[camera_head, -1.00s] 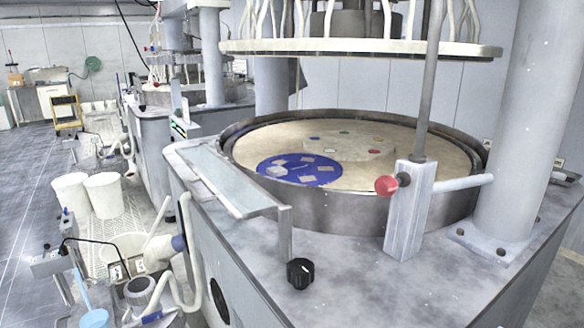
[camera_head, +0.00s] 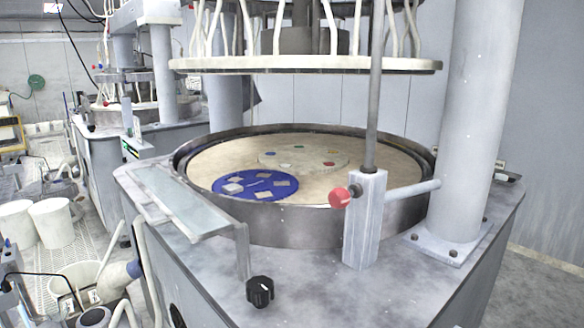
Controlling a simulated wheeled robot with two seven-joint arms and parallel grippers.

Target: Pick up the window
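A round blue disc (camera_head: 223,193) lies on the beige polishing platen (camera_head: 375,165), towards its front left. Several small flat greyish squares lie on the disc, including one at its left (camera_head: 233,188), one at its front (camera_head: 263,194) and one at its right (camera_head: 282,183). The left square looks lighter and thicker than the others. A thin pale mark shows near the disc's middle. Which piece is the window, I cannot tell from their look. Neither of my grippers is in view.
A raised metal rim (camera_head: 310,222) surrounds the platen. A white overhead ring (camera_head: 300,65) hangs above it. A glass-topped shelf (camera_head: 190,200) runs along the left edge, and a black knob (camera_head: 260,291) sits in front.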

